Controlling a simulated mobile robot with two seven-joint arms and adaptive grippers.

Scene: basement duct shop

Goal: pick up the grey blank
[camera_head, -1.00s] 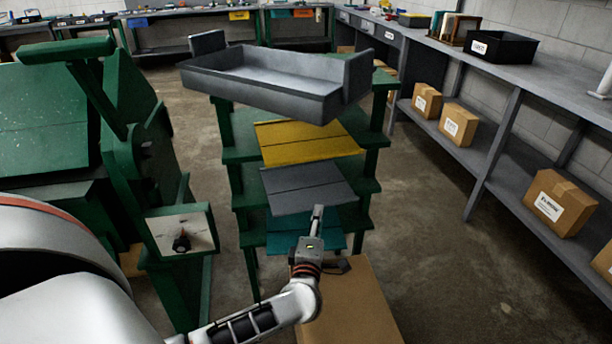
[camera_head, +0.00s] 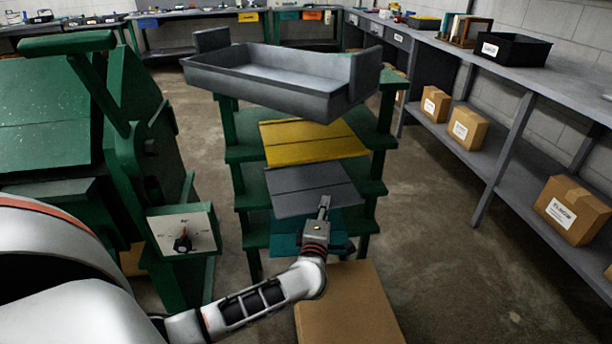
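The grey blank (camera_head: 300,189) is a flat sheet with a line across it. It lies on the green rack's middle shelf, below a yellow blank (camera_head: 312,141) and above a teal blank (camera_head: 285,246). My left gripper (camera_head: 325,203) reaches in from below, and its narrow fingertips overlap the grey blank's front edge. The fingers line up in this view, so their gap and any contact with the sheet cannot be made out. My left wrist hides part of the teal blank. My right gripper is out of view.
A grey metal tray (camera_head: 285,80) sits on top of the green rack (camera_head: 258,180). A green machine (camera_head: 160,170) stands close on the left. A cardboard box (camera_head: 350,308) is below my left wrist. A long grey bench (camera_head: 540,75) runs along the right, with open floor between.

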